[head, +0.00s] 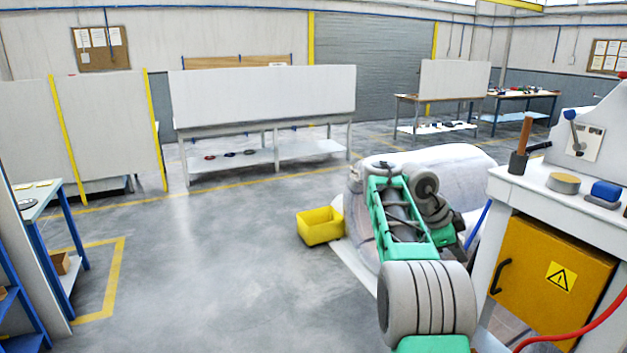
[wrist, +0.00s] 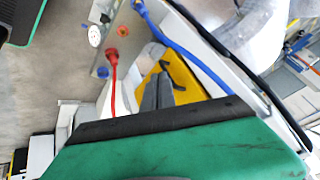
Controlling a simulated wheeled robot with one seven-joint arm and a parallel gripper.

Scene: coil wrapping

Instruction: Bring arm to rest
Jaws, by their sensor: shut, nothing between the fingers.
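My arm, green and grey, reaches forward from the bottom of the head view and ends in front of a large wrapped white coil (head: 455,172). My gripper is not clear in the head view, hidden behind the arm's links. In the wrist view my gripper (wrist: 158,88) shows as two dark fingers lying together, shut and empty. Behind them is the yellow cabinet door (wrist: 185,92), which also shows in the head view (head: 545,275). A green body with a black edge fills the bottom of the wrist view.
A white workbench (head: 545,200) stands close at the right, holding a wooden-handled tool (head: 520,150), a tape roll (head: 563,183) and a blue block (head: 605,192). A red hose (head: 590,328) hangs there. A yellow bin (head: 320,227) is on the floor. The floor at left-centre is clear.

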